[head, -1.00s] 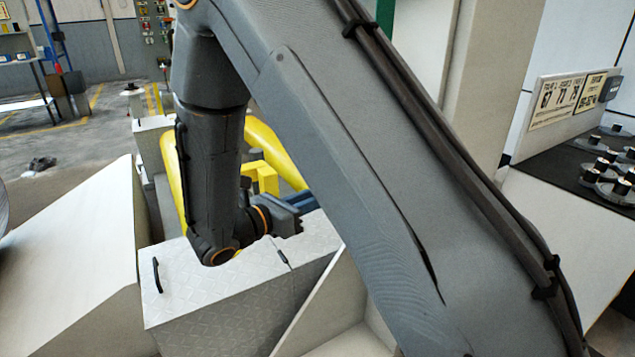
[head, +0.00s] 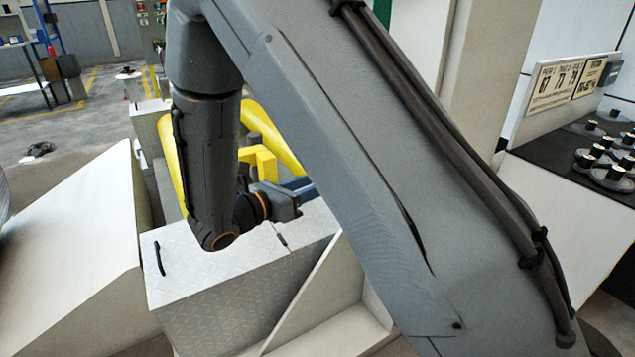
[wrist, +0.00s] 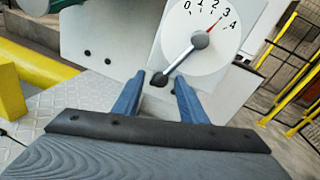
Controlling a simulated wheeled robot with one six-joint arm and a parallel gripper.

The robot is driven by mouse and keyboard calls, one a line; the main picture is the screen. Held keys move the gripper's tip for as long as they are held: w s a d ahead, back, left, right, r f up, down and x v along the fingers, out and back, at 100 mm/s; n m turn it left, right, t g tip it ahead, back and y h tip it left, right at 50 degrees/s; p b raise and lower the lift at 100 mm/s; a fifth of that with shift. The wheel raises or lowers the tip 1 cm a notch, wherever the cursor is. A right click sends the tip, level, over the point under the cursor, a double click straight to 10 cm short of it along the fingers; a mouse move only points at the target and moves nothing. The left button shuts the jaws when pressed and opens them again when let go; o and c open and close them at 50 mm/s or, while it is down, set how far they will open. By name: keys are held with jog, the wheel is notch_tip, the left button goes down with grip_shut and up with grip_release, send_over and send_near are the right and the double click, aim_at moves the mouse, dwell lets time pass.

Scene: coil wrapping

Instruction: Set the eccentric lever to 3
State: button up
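In the wrist view a white round dial (wrist: 223,52) on a pale panel is marked 0 to 4. The eccentric lever (wrist: 183,60) turns on a grey hub and slants down-left to a dark knob (wrist: 158,79). A red pointer (wrist: 213,24) on the hub's other side points up-right, at or close to 3. My gripper (wrist: 161,82) is open, its two blue fingers on either side of the knob, with visible gaps in the picture. In the head view my gripper (head: 288,205) is partly seen, and the dial and lever are hidden by my arm.
A silver patterned box (head: 205,265) lies below my wrist. Yellow rails (head: 265,165) stand behind it, and a yellow block (wrist: 10,90) is at the wrist view's left. A black table (head: 560,165) with dark-topped pieces is at right.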

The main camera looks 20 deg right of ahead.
jog(key=v, duration=0.7)
jog(key=shift+s+a, duration=0.2)
jog(key=shift+a, duration=0.15)
